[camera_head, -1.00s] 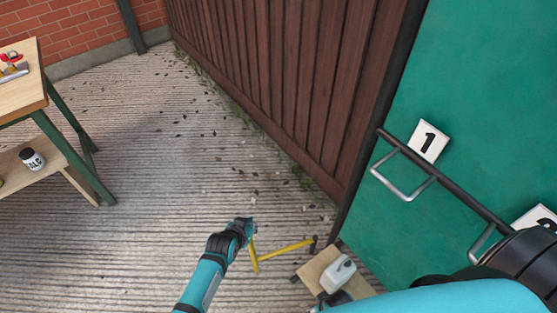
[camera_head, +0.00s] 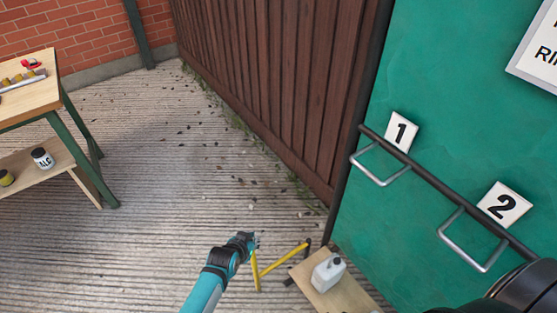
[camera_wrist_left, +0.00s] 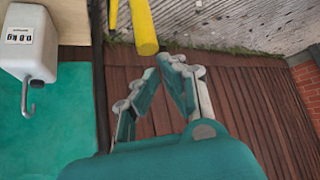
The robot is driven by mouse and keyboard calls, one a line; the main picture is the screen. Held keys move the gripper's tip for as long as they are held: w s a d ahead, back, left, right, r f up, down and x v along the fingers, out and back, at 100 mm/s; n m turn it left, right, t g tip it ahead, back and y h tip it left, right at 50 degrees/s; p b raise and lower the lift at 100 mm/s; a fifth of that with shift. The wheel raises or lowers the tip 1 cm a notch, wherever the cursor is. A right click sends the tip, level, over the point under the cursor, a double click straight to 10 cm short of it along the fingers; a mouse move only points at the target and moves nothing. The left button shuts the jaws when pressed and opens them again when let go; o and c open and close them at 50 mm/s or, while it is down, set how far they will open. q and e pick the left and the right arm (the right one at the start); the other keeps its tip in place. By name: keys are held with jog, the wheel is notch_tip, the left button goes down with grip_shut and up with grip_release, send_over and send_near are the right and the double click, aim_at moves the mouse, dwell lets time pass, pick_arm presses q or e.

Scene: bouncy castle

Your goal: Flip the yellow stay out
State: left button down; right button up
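The yellow stay (camera_head: 284,260) is a pair of thin yellow bars meeting in a V, low in the head view beside a small wooden board. In the left wrist view, the rounded end of a yellow bar (camera_wrist_left: 144,28) lies just beyond my fingertips. My left gripper (camera_head: 254,240) is at the upper end of the near bar in the head view. Whether a finger touches the bar, I cannot tell. My right gripper is out of view.
A white box (camera_head: 327,272) with a hook sits on the wooden board (camera_head: 345,298). A green panel (camera_head: 440,100) with metal handles numbered 1 and 2 stands at right. A brown fence (camera_head: 285,90) runs behind. A workbench (camera_head: 25,100) is at left; the concrete floor between is clear.

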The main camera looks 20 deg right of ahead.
pick_arm(q)
jog(key=shift+s+a+f, duration=0.1)
jog(key=shift+s+f, duration=0.2)
jog(key=shift+s, duration=0.15)
jog(key=shift+s+a+r, duration=0.1)
jog(key=shift+s+r, duration=0.05)
jog(key=v, duration=1.1)
jog(key=shift+w+r, duration=0.3)
jog(key=shift+r, duration=0.15)
jog(key=shift+a, duration=0.1)
jog(key=s+a+f+n+g+y, duration=0.5)
jog(key=s+a+f+n, duration=0.1)
jog(key=s+a+f, duration=1.7)
jog(key=s+a+r+p, duration=0.1)
jog(key=s+r+p, duration=0.1)
jog(key=s+p, duration=0.5)
jog(key=s+a+r+p, duration=0.1)
jog(key=s+a+p, duration=0.1)
jog(key=s+p, duration=0.6)
jog(key=shift+a+r+g, duration=0.25)
jog(key=shift+r+g, duration=0.05)
jog(key=shift+r, duration=0.1)
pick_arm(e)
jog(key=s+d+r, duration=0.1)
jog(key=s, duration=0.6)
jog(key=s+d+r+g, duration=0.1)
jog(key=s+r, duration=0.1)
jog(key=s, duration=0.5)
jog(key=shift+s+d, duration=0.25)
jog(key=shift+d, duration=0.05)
